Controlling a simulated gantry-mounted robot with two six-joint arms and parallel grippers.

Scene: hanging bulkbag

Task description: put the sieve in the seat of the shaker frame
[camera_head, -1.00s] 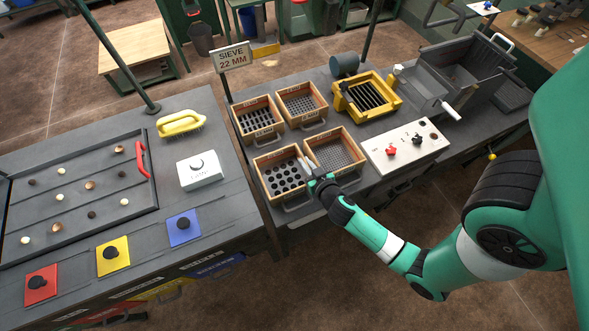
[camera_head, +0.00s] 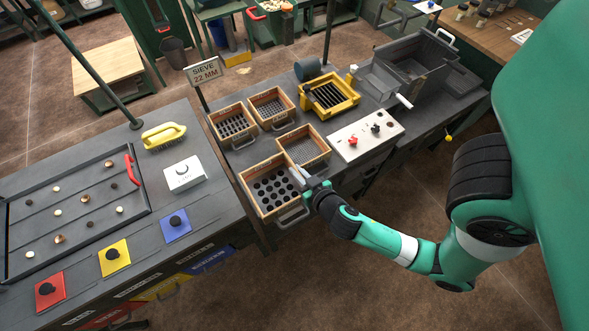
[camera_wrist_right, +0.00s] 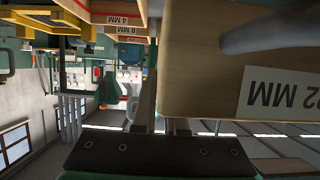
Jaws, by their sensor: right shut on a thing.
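The wooden 22 mm sieve with large round holes (camera_head: 268,212) is at the front left of the sieve group in the head view. My right gripper (camera_head: 309,182) is shut on its right side wall. In the right wrist view the sieve's wall (camera_wrist_right: 195,85) and its upside-down "22 MM" label are close to the fingers (camera_wrist_right: 152,110). The sieve looks raised above the bench and overlaps the edge of the sieve beside it. The yellow shaker frame (camera_head: 343,107), with dark bars across its empty seat, stands farther back. My left gripper is not in view.
Finer sieves stand behind (camera_head: 233,122), (camera_head: 269,104) and beside (camera_head: 303,147) the held one. A white control box (camera_head: 366,136) with red and black knobs is right of them. A sign (camera_head: 204,72) on a post reads "SIEVE 22 MM". A grey hopper (camera_head: 415,65) stands back right.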

